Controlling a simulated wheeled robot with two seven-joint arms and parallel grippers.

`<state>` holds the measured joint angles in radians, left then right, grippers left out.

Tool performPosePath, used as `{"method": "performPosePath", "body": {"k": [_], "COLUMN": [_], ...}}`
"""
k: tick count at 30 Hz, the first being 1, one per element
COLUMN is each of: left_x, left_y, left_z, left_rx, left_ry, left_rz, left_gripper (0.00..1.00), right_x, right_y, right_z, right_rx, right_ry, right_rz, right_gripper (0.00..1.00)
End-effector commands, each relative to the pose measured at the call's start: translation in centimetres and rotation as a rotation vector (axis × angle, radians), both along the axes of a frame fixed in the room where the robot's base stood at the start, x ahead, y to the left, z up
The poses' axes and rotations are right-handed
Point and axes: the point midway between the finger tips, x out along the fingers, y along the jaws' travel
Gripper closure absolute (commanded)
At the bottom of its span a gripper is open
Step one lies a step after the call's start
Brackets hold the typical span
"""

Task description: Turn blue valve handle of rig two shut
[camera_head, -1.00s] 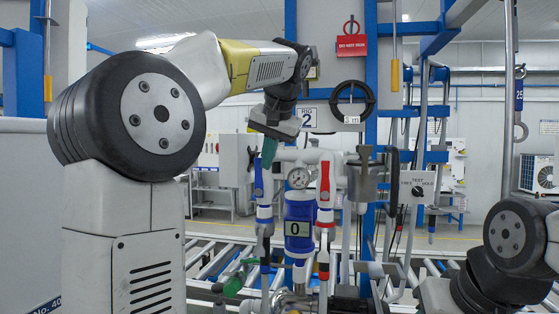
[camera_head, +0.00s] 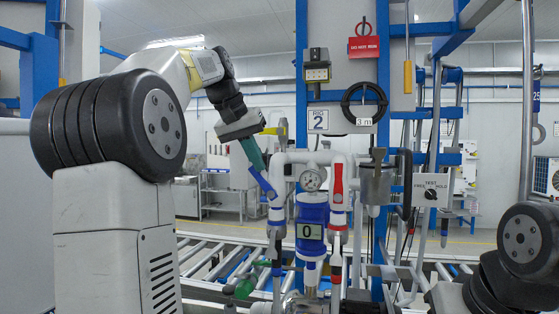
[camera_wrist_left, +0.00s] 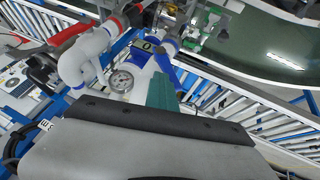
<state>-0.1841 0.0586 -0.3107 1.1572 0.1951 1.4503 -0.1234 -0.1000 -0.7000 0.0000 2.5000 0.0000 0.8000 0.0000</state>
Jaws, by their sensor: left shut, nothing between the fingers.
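The blue valve handle (camera_head: 262,184) of rig two sits on the left pipe of the white pipework. It is tilted, its free end pointing up and to the left. My left gripper (camera_head: 254,154) is shut and empty. Its teal fingers meet or nearly meet the handle's upper end; I cannot tell if they touch. The teal fingers also show in the left wrist view (camera_wrist_left: 163,92), in front of blue parts of the rig. The rig two sign (camera_head: 318,120) hangs above. My right gripper is out of view.
A red handle (camera_head: 337,180) stands upright on the right pipe. A round gauge (camera_head: 312,178) and a blue meter (camera_head: 313,212) reading 0 sit between the pipes. A green handle (camera_head: 245,288) is low at left. A roller conveyor (camera_head: 205,262) runs behind.

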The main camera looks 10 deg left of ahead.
Motion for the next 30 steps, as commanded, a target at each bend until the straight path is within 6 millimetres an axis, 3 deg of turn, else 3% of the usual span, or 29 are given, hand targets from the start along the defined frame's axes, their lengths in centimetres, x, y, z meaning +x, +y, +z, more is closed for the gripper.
{"method": "performPosePath", "body": {"k": [6,20,30], "left_x": [0.1,0.2,0.2], "left_y": [2.2,4.8,5.6], "left_z": [-1.1,-3.8,-5.3], "left_rx": [-0.206,-0.626,-0.629], "left_ry": [0.012,0.026,0.024], "left_rz": [0.010,0.006,0.001], "left_gripper": [1.00,1.00,1.00], "right_x": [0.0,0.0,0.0], "right_y": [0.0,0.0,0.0], "right_z": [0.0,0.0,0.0], "right_rx": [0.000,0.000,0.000], "right_ry": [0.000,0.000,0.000], "right_rz": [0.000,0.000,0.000], "right_gripper": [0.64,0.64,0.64]}}
